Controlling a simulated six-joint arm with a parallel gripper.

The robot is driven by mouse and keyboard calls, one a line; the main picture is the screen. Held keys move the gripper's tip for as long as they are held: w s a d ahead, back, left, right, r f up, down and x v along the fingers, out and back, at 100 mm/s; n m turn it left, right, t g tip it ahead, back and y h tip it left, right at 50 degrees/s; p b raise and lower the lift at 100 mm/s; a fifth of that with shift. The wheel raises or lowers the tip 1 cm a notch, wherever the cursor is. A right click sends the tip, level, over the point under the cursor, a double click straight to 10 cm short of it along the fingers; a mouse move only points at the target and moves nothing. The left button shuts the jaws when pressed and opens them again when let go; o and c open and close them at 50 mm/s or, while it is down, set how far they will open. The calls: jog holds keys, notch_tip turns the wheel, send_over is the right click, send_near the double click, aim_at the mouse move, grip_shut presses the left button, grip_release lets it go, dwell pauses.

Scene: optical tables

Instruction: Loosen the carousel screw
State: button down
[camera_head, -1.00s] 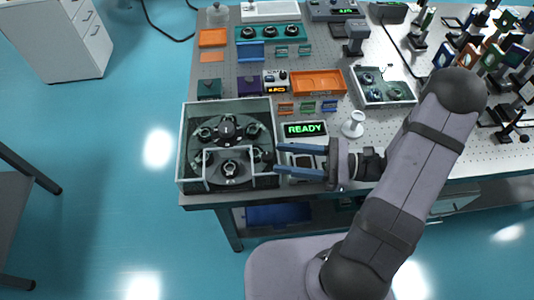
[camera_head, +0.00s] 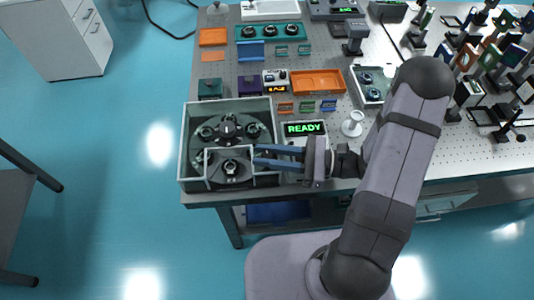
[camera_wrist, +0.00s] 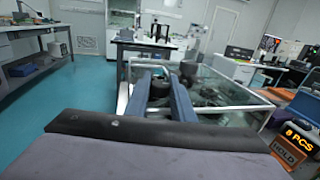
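The carousel (camera_head: 229,145) is a dark round plate with several black mounts, inside a clear-walled box at the table's front left. A black mount with a ring (camera_head: 231,167) sits at its front, behind low clear panels. I cannot single out the screw in the head view. My gripper (camera_head: 255,155) reaches in from the right, level, its two blue fingers over the box's right wall. The fingers are apart. In the wrist view a dark knob (camera_wrist: 160,88) shows between the fingers, and a dark cylinder (camera_wrist: 188,68) stands right of them. I cannot tell whether the fingers touch the knob.
The box's clear wall (camera_head: 183,150) rises around the carousel. A READY display (camera_head: 304,128) and a white stand (camera_head: 352,124) are just right of the box. An orange tray (camera_head: 317,82) and a grey tray (camera_head: 370,84) lie behind. Open floor is in front and left.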

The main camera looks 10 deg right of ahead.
jog(key=shift+r+m+t+h+p, duration=0.1)
jog(key=shift+m+t+h+p, duration=0.1)
jog(key=shift+m+t+h, duration=0.75)
jog(key=shift+r+m+t+h+p, duration=0.15)
jog(key=shift+m+t+h, duration=0.2)
jog(key=shift+m+t, duration=1.15)
jog(key=shift+f+t, duration=0.2)
jog(key=shift+t, duration=0.65)
jog(key=c, duration=1.5)
grip_release()
jog(key=shift+b+v, duration=0.4)
jog(key=shift+v, duration=3.25)
jog(key=shift+r, duration=0.1)
